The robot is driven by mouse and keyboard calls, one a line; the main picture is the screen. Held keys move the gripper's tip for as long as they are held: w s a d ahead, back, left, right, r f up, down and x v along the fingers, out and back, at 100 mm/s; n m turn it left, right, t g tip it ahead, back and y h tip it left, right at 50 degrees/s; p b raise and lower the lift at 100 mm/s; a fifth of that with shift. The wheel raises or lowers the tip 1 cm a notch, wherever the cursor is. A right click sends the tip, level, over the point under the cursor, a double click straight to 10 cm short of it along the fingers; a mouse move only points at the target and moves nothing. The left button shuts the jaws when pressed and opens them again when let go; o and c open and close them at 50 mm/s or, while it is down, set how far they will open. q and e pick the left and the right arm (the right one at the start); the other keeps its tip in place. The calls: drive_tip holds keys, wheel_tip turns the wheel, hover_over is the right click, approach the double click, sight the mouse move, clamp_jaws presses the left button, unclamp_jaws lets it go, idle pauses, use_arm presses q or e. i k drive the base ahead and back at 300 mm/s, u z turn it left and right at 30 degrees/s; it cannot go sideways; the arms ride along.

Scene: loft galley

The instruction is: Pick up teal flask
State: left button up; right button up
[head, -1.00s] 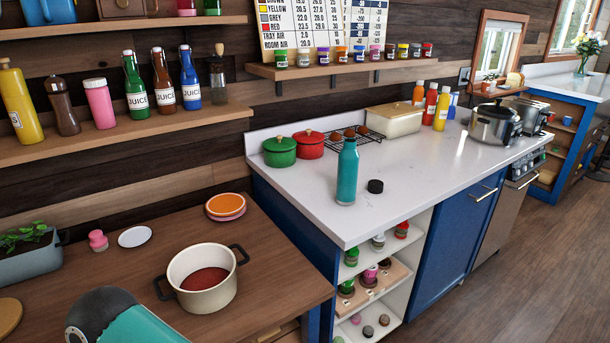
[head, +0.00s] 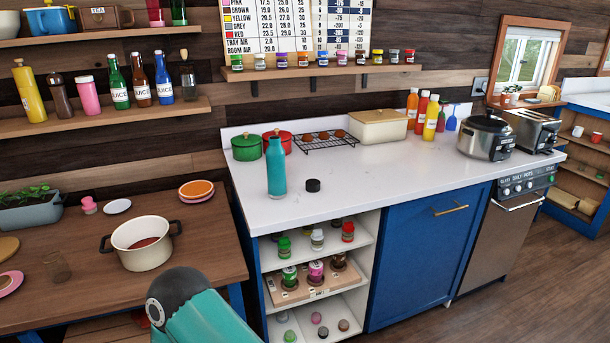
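The teal flask (head: 276,168) stands upright on the white counter (head: 380,187), near its left front part. It has a narrower neck and no cap on top that I can make out. A small black cap (head: 313,185) lies on the counter just right of it. A teal and dark grey part of my own arm shows at the bottom of the head view, in front of the counter and apart from the flask. Neither gripper's fingers are in view.
Behind the flask stand a green pot (head: 246,147), a red pot (head: 279,141) and a wire rack (head: 326,142). A cream bin (head: 379,127) is further right. A wooden table (head: 80,240) with a cream pot (head: 142,243) is at left. The counter's front middle is clear.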

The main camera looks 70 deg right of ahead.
sight(276, 154)
drive_tip(key=z, duration=1.9)
drive_tip(key=i, duration=0.95)
drive_tip(key=u, duration=0.15)
